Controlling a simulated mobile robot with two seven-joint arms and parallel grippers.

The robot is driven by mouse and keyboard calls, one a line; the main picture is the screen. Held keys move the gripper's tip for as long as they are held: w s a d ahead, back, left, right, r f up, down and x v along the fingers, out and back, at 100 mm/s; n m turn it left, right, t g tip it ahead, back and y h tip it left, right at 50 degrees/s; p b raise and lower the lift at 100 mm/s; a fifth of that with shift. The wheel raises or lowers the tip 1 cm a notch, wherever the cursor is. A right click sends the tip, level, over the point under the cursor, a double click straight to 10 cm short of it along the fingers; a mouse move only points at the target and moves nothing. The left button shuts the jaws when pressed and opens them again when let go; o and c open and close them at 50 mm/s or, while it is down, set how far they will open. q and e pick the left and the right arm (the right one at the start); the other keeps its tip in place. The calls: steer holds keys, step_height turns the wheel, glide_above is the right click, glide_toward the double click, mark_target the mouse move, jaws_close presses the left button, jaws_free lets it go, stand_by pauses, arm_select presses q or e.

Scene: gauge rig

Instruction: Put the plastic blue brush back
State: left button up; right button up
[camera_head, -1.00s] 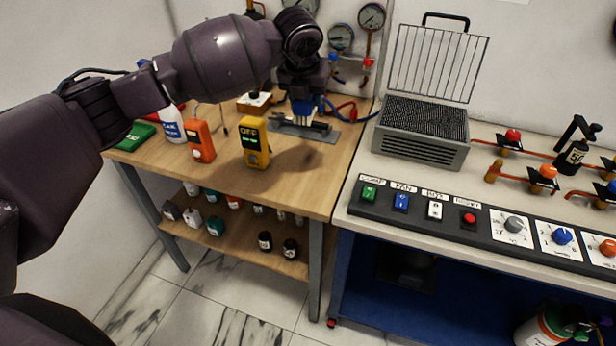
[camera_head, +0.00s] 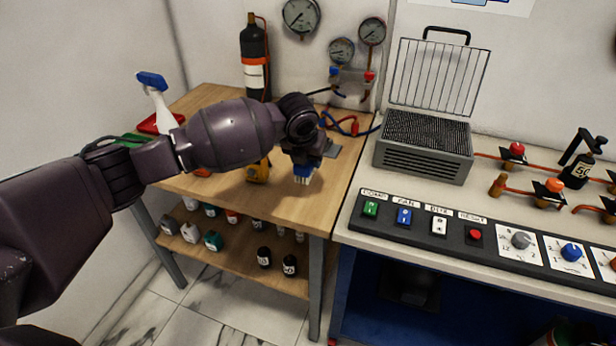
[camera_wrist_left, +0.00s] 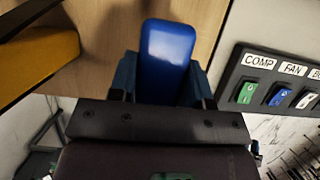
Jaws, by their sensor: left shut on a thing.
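The blue brush (camera_head: 304,176) is in my left gripper (camera_head: 303,163), above the right part of the wooden table (camera_head: 240,205). Its pale bristles point down in the head view. In the left wrist view the blue back of the brush (camera_wrist_left: 168,55) sits between the fingers of my left gripper (camera_wrist_left: 165,85), which is shut on it. A grey flat holder or plate (camera_head: 332,150) on the table shows partly behind my gripper; the rest is hidden. My right gripper is not in view.
A yellow meter (camera_head: 258,172) stands left of my gripper, partly hidden by my arm. A black extinguisher (camera_head: 255,60) and a spray bottle (camera_head: 158,105) stand at the back and left. The grill box (camera_head: 423,145) and switch panel (camera_head: 440,222) are to the right. The table's front right is clear.

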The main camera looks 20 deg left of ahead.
arm_select(q)
step_height(320, 180, down, 6)
steer(key=shift+r+b, duration=0.15)
steer(key=shift+b, duration=0.2)
steer(key=shift+f, duration=0.2)
steer(key=o, duration=0.9)
steer(key=shift+f, duration=0.1)
